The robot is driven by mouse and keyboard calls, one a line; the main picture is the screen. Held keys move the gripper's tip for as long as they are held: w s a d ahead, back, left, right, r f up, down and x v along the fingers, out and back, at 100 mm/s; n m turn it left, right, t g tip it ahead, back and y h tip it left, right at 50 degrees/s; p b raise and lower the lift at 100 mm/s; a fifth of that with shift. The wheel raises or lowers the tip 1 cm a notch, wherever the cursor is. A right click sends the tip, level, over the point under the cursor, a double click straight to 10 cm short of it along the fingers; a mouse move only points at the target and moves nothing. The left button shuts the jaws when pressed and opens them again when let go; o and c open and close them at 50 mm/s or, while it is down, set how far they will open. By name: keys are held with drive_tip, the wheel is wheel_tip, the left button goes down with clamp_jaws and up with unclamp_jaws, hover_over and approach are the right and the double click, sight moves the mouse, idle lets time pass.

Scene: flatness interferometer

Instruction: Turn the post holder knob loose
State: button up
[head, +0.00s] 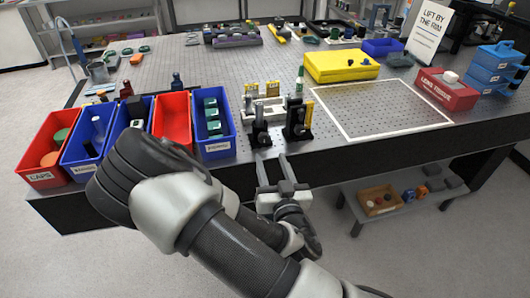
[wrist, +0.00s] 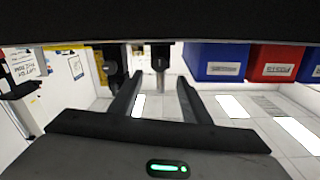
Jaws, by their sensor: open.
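Two black post holders stand at the front edge of the optical table, a left one (head: 260,132) and a right one (head: 297,122) with a yellow-marked part beside it. A knob on either is too small to make out. My gripper (head: 273,166) is open and empty, just in front of the table edge and below the two holders, fingers pointing towards them. In the wrist view my open gripper (wrist: 157,92) has dark upright parts beyond its fingers, one near the left finger (wrist: 113,66) and one between the fingers (wrist: 160,56). I cannot tell whether either touches.
Red and blue bins, including a blue one (head: 215,148), line the table's front left. A white-outlined area (head: 380,134) on the right is clear. A yellow case (head: 341,65) lies behind it, and a red box (head: 446,93) stands at right. A low shelf (head: 408,208) is below.

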sight(264, 139)
drive_tip(key=p+x, duration=0.1)
drive_tip(key=x, duration=0.8)
drive_tip(key=shift+p, duration=0.4)
drive_tip(key=c, duration=1)
drive_tip(key=shift+c, duration=0.2)
